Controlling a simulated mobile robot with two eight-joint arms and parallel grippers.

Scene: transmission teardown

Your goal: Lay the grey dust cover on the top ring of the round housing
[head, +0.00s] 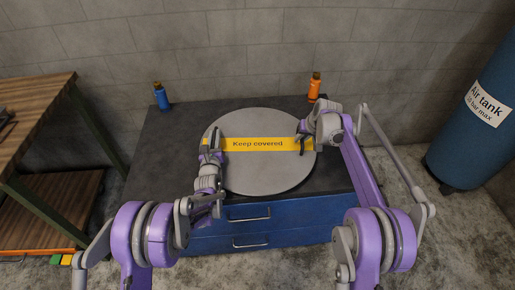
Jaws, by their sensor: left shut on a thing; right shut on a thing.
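The grey dust cover (262,178) is a large flat round disc with a yellow "Keep covered" band (258,144) across it. It lies roughly level over the dark cabinet top. My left gripper (211,150) is shut on its left edge. My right gripper (303,145) is shut on its right edge, near the end of the band. The round housing and its top ring do not show; the cover hides whatever is beneath it. I cannot tell whether the cover touches anything below.
The dark top of the blue drawer cabinet (158,155) is bare on the left. A blue bottle (161,97) and an orange bottle (314,87) stand at its back. A wooden bench (38,100) is at left, a blue air tank (462,150) at right, a block wall behind.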

